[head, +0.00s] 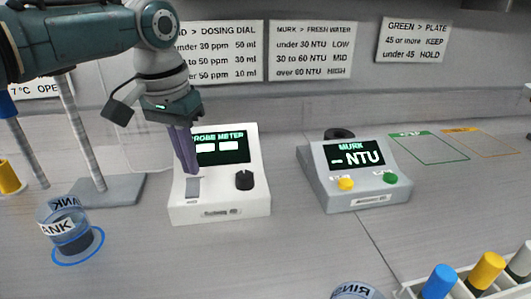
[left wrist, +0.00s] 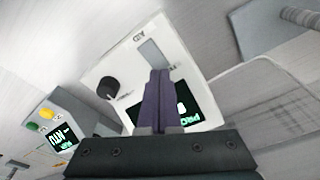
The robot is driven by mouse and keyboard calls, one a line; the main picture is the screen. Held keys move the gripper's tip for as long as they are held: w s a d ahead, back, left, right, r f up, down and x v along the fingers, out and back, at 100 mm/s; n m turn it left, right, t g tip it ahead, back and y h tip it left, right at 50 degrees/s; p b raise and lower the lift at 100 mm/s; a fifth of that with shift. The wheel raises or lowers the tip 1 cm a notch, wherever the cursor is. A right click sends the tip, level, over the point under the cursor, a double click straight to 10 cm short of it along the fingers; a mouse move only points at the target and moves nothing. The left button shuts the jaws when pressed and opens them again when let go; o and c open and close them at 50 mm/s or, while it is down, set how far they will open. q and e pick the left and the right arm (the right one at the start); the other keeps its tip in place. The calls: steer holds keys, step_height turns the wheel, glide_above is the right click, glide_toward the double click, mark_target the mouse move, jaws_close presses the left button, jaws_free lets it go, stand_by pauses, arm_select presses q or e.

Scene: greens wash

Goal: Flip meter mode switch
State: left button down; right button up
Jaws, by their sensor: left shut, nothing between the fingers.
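The white probe meter (head: 258,165) stands on the counter, with a dark screen, a black knob (head: 244,180) at its right and a grey switch strip (head: 193,188) at its left. My left gripper (head: 192,171) points down at the meter, its purple fingers shut and empty. The tips are just above the upper end of the switch strip; I cannot tell whether they touch it. The left wrist view shows the shut fingers (left wrist: 160,73) over the meter face, close to the strip (left wrist: 153,53), and partly covering the screen. My right gripper is not in view.
The grey MURK meter (head: 320,190) with yellow and green buttons stands to the right. A clear cup (head: 62,222) sits on a blue ring at the left, near a stand base (head: 92,190). A rack with coloured caps (head: 462,289) is at front right.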

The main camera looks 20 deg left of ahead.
mark_target(192, 182)
arm_select(q)
steer(key=shift+f+b, duration=0.55)
steer(key=shift+f, duration=0.35)
steer(key=shift+r, duration=0.1)
step_height(192, 182, up, 7)
steer(key=p, duration=0.8)
stand_by(0.4)
